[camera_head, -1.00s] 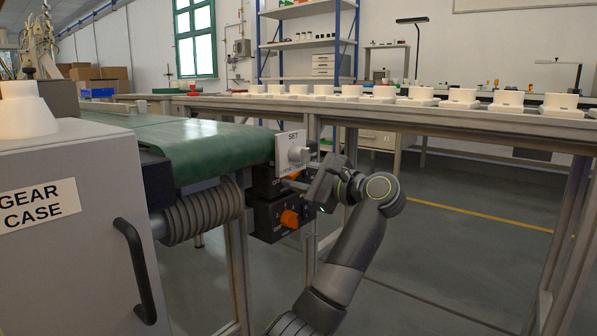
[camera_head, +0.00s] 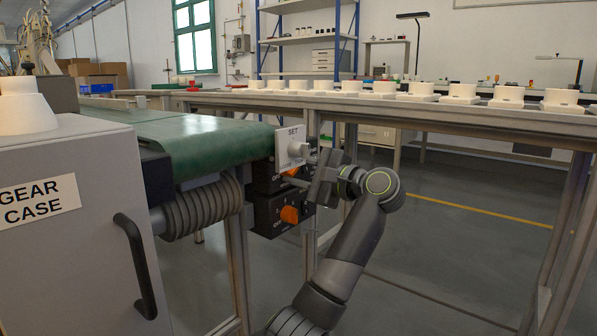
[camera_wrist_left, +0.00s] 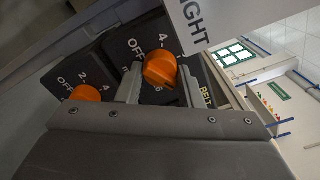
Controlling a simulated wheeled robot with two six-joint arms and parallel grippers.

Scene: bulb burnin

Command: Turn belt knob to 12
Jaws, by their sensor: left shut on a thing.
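A black switch box (camera_head: 262,180) hangs under the belt's end, below a white plate (camera_head: 289,142) marked SET. In the left wrist view an orange knob (camera_wrist_left: 160,69) sits on a dark face with OFF and numbers, beside a partly hidden BELT label (camera_wrist_left: 205,95). My left gripper (camera_wrist_left: 160,88) has a finger on each side of this knob and is shut on it. The knob's pointer direction is not clear. My right gripper is not in view.
A lower box with another orange knob (camera_head: 290,214) is just below; a second knob (camera_wrist_left: 85,93) shows in the wrist view.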

